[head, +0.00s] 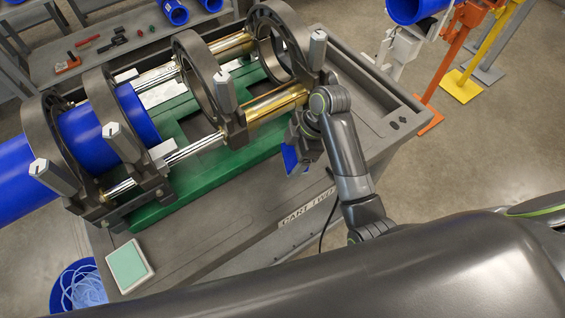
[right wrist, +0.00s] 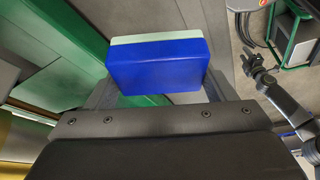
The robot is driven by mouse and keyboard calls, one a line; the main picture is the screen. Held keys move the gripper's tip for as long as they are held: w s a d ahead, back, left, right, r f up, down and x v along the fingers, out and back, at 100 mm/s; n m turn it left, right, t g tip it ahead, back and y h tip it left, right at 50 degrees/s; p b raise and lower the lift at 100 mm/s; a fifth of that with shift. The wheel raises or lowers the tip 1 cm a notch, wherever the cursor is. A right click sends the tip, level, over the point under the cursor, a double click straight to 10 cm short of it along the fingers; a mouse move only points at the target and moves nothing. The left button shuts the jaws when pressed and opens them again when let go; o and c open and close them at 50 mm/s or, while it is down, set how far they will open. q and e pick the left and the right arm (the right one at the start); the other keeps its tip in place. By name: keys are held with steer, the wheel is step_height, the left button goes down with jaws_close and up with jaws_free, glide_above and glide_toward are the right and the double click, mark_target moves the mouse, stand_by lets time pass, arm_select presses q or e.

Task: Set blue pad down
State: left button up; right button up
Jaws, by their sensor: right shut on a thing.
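The blue pad (right wrist: 158,66) is a blue block with a pale green layer on its far side, held between the two fingers of my right gripper (right wrist: 158,88) in the right wrist view. In the head view the blue pad (head: 291,160) shows partly below my right gripper (head: 297,146), beside the green bed of the cart. The gripper is shut on it. I cannot tell from these views whether the pad touches the cart top.
The fusion machine with its dark clamp rings (head: 202,85) and blue pipe (head: 90,135) stands on the cart (head: 235,215). A white-edged pale green pad (head: 129,265) lies at the cart's near left corner. The cart top between it and my gripper is clear.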

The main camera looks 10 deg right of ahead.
mark_target(285, 175)
step_height(285, 175, down, 3)
steer(key=shift+w+a+r, duration=0.1)
steer(key=shift+w+r, duration=0.05)
steer(key=shift+r, duration=0.05)
steer(key=shift+f+p, duration=0.35)
steer(key=shift+f, duration=1.75)
arm_select(q)
steer(key=shift+w+r, duration=0.55)
steer(key=shift+w, duration=0.05)
arm_select(e)
steer(key=o, duration=1)
steer(key=shift+f, duration=0.1)
arm_select(q)
steer(key=shift+s+a, duration=0.1)
steer(key=shift+s, duration=0.3)
